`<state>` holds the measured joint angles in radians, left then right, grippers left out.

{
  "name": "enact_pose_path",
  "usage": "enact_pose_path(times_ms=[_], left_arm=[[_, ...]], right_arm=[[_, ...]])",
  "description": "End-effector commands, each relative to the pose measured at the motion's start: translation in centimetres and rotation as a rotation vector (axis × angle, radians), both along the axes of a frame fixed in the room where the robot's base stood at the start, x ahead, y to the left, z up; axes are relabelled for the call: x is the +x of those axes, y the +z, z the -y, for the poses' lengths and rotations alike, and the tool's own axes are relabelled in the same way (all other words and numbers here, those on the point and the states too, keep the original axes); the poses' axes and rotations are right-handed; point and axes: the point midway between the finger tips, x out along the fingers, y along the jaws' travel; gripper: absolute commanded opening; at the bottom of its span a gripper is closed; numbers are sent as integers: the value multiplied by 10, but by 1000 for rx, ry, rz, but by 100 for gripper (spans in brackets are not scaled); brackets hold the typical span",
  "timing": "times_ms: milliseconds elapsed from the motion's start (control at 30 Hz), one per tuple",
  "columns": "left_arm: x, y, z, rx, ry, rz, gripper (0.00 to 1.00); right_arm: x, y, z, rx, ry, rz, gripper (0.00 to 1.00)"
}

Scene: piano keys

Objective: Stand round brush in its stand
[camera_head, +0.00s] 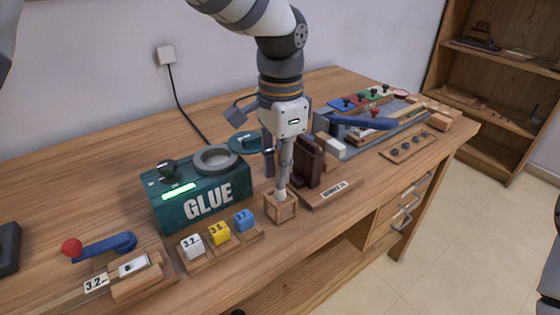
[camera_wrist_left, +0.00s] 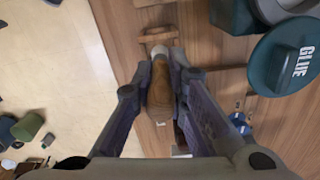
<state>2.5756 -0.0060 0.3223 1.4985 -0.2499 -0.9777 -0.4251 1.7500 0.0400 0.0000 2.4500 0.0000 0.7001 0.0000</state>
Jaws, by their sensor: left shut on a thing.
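My left gripper (camera_head: 285,158) points down over the bench and is shut on the round brush (camera_head: 281,188). In the left wrist view, the brush's brown wooden handle (camera_wrist_left: 160,92) lies between the two fingers of the gripper (camera_wrist_left: 161,76), with its pale end away from the camera. The brush is about upright. Its pale lower end is at the opening of the small square wooden stand (camera_head: 281,210); I cannot tell how deep it sits. Part of the stand also shows in the left wrist view (camera_wrist_left: 158,34). My right gripper is not in view.
A green glue machine (camera_head: 203,197) with a grey ring stands left of the stand. Numbered cubes (camera_head: 219,232) sit in front of it. A dark brown block (camera_head: 308,162) on a labelled wooden base (camera_head: 332,192) stands close on the right.

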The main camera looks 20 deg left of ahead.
Motion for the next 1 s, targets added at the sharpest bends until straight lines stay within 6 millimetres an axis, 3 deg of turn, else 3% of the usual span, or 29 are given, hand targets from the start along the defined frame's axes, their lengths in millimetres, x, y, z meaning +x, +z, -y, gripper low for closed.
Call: enact_pose_path(times_ms=[1000], left_arm=[[0,-8,0,0,0,1,0]], right_arm=[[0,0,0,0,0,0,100]])
